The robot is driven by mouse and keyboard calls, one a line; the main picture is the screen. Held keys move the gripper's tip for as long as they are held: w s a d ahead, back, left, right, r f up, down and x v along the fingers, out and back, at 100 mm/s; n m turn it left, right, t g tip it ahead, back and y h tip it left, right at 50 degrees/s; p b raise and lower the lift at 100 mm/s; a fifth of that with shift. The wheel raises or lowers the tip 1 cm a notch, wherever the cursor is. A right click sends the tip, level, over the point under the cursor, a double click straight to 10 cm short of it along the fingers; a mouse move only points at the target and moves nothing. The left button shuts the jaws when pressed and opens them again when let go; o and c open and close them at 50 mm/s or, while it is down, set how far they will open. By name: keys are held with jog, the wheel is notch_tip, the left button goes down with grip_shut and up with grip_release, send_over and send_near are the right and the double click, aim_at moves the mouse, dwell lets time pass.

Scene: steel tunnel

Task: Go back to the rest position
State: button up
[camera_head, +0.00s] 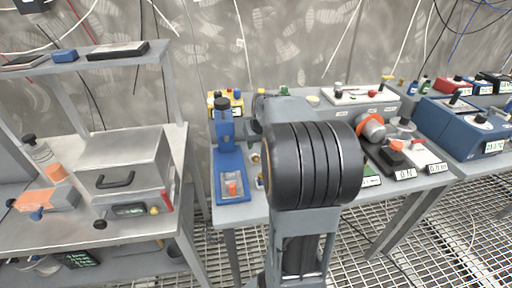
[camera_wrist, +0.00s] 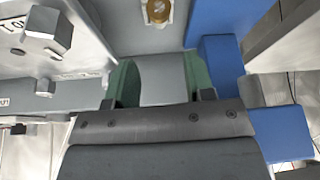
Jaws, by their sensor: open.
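My gripper (camera_wrist: 158,82) shows in the wrist view with its two green fingers apart and nothing between them. A grey surface lies beyond the fingers, with a small brass-coloured round part (camera_wrist: 157,11) ahead of them. A blue stand (camera_wrist: 215,60) is close to the right finger; I cannot tell whether they touch. In the head view my own arm, with a thick black ribbed joint, rises in front of the middle table and hides part of it. My gripper's fingers cannot be made out there.
A blue press-like device (camera_head: 228,150) with an orange piece on its base stands at the left of the middle table (camera_head: 240,214). A left bench (camera_head: 75,225) holds a grey box (camera_head: 122,160). Blue instruments (camera_head: 465,135) stand on the right. The floor is metal grating (camera_head: 385,262).

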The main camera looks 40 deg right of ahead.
jog(key=shift+v, duration=2.05)
